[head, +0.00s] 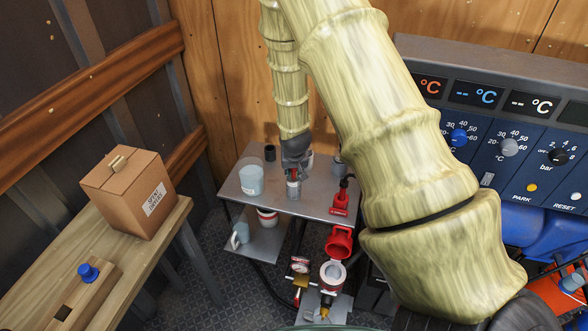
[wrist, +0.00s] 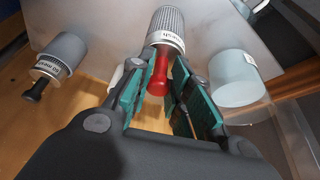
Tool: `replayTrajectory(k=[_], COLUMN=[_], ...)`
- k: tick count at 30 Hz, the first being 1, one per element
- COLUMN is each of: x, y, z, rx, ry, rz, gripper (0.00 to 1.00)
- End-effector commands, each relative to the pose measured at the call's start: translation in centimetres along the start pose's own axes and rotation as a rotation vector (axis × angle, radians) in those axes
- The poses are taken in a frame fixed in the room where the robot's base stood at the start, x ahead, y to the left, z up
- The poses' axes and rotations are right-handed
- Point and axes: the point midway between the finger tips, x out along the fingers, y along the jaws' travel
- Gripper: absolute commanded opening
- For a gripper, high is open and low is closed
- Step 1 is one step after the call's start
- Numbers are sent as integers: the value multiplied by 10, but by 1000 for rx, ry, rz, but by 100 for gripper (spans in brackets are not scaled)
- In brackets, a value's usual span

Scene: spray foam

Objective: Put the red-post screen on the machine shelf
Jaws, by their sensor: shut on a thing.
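The red-post screen is a grey mesh cylinder (wrist: 168,32) with a white label and a red post. In the wrist view its red post is between the teal pads of my gripper (wrist: 158,92), which is shut on it. In the head view my gripper (head: 293,172) points down over the grey metal shelf top (head: 225,187), with the screen (head: 293,188) below it. I cannot tell whether the screen touches the top. Which surface is the machine shelf is not marked.
A translucent cup (head: 250,182) stands left of the screen. A black-post screen (wrist: 65,55) stands on its other side. Red fittings (head: 339,242) are at the front right. A carton (head: 128,190) sits on a wooden bench at left.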

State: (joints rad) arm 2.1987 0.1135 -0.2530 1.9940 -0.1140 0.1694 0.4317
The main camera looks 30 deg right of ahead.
Motion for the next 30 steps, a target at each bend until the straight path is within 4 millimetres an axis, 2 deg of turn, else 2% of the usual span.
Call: replayTrajectory(k=[8, 9, 12, 22, 30], x=[3, 3, 2, 1, -12], y=[0, 0, 0, 0, 0], z=[1, 1, 1, 1, 0], rx=[0, 0, 0, 0, 1], ry=[0, 0, 0, 0, 1], rz=[0, 0, 0, 0, -1], gripper=[0, 22, 40, 41, 41])
